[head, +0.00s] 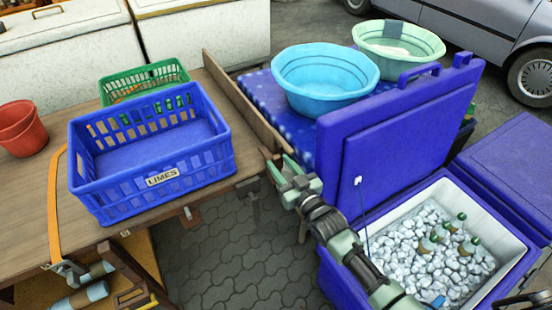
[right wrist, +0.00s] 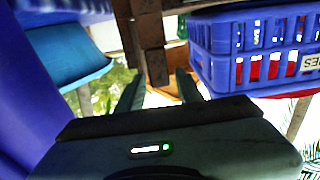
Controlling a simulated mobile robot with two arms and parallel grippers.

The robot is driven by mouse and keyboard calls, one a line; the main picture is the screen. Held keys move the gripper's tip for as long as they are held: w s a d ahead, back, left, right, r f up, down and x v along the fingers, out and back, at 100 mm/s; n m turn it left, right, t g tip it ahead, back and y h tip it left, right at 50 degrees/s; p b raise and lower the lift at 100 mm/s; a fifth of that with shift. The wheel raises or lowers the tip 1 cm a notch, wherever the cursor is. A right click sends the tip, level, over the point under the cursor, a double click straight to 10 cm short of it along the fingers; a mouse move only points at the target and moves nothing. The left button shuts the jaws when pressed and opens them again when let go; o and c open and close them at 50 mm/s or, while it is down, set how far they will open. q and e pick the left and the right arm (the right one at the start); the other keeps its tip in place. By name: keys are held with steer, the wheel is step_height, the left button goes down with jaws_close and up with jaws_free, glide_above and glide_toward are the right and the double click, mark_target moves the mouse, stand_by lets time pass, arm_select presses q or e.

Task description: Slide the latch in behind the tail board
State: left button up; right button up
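The tail board (head: 246,108) is a long wooden board standing on edge along the table's right side, behind the blue crate. A small brown wooden piece (head: 273,157) at its near end looks like the latch; my gripper partly covers this area. My right gripper (head: 283,172) is at that near end. In the right wrist view its two fingers (right wrist: 158,90) stand apart, with a dark brown wooden piece (right wrist: 155,62) just beyond and between them. I cannot tell whether they touch it. My left gripper is not clearly seen.
The blue LIMES crate (head: 150,195) stands on the wooden table left of the board. An upright blue cooler lid (head: 390,140) and ice-filled cooler (head: 425,235) are close right of my right arm. A blue basin (head: 325,80) stands behind. Paving shows between table and cooler.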

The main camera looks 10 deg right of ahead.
steer(key=v, duration=0.4)
steer(key=shift+s+d, duration=0.1)
steer(key=shift+s, duration=0.15)
steer(key=s+d+f+g+h, duration=0.1)
steer(key=s+d+f+g, duration=0.15)
steer(key=s+f, duration=0.6)
steer(key=s+d+f+m+g+h, duration=0.1)
steer(key=s+d+f+g+h, duration=0.2)
steer(key=f, duration=1.1)
steer(key=s+d+f+g, duration=0.1)
steer(key=s+f+g, duration=0.2)
steer(key=s+f, duration=0.6)
steer(key=s+f+g, duration=0.2)
steer(key=s+f, duration=0.3)
steer(key=s, duration=0.4)
steer(key=s+d+f+g+h, duration=0.1)
steer(key=s+f+g, duration=0.2)
steer(key=s, duration=0.7)
steer(key=s+d+f+g, duration=0.1)
steer(key=s+f+g, duration=0.1)
steer(key=s+f, duration=0.6)
steer(key=shift+s+g+h, duration=0.3)
steer(key=shift+s+g, duration=0.05)
steer(key=shift+s, duration=0.55)
steer(key=shift+d, duration=0.15)
